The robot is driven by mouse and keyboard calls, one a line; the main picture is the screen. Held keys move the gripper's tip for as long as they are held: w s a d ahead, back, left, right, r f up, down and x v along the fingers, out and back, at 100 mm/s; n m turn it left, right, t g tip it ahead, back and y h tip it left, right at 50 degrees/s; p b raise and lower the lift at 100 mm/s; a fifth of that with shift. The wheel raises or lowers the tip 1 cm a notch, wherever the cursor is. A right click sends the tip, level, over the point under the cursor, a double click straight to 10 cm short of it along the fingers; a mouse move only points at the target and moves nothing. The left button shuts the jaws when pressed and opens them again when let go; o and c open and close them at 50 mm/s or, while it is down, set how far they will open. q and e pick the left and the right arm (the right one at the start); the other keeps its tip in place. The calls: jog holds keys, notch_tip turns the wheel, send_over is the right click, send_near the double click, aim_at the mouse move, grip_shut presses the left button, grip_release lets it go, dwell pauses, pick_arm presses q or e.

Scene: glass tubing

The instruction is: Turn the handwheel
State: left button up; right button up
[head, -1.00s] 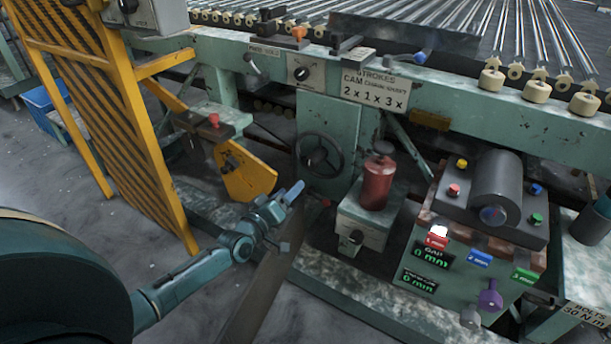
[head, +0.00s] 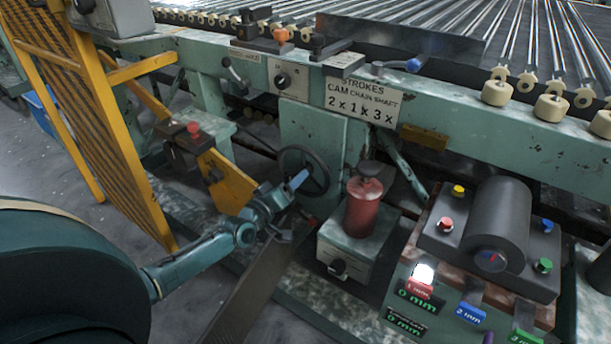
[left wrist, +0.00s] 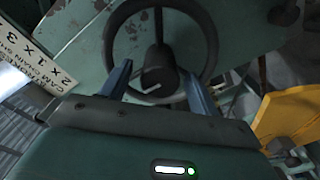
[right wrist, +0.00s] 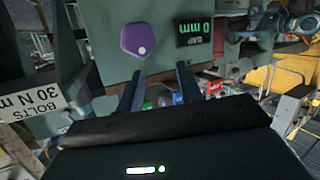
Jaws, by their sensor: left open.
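The handwheel is a dark wheel with a rim (head: 284,160) and a hub, mounted on a green panel (head: 325,130) of the machine. In the left wrist view its rim (left wrist: 111,42) fills the top middle and its hub (left wrist: 157,55) points towards me. My left gripper (head: 290,190) is open at the lower front of the wheel. In the left wrist view its two blue fingers (left wrist: 157,82) stand either side of the hub, overlapping the lower rim; I cannot tell whether they touch. My right gripper (right wrist: 160,76) is open and empty, facing the control box. It is outside the head view.
A red bottle-like can (head: 364,208) stands on a green box right of the wheel. A yellow arm (head: 228,185) is close on the left, beside a yellow guard (head: 85,120). The control box has a purple knob (right wrist: 139,38) before my right gripper.

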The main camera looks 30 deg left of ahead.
pick_arm(q)
jog(key=shift+w, duration=0.55)
pick_arm(e)
jog(key=shift+w+d, duration=0.1)
jog(key=shift+w, duration=0.4)
pick_arm(q)
jog(key=shift+c, duration=0.3)
pick_arm(e)
jog(key=shift+s+f, duration=0.1)
pick_arm(q)
jog(key=shift+c, duration=1.4)
grip_shut()
pick_arm(e)
jog(key=shift+r, duration=0.2)
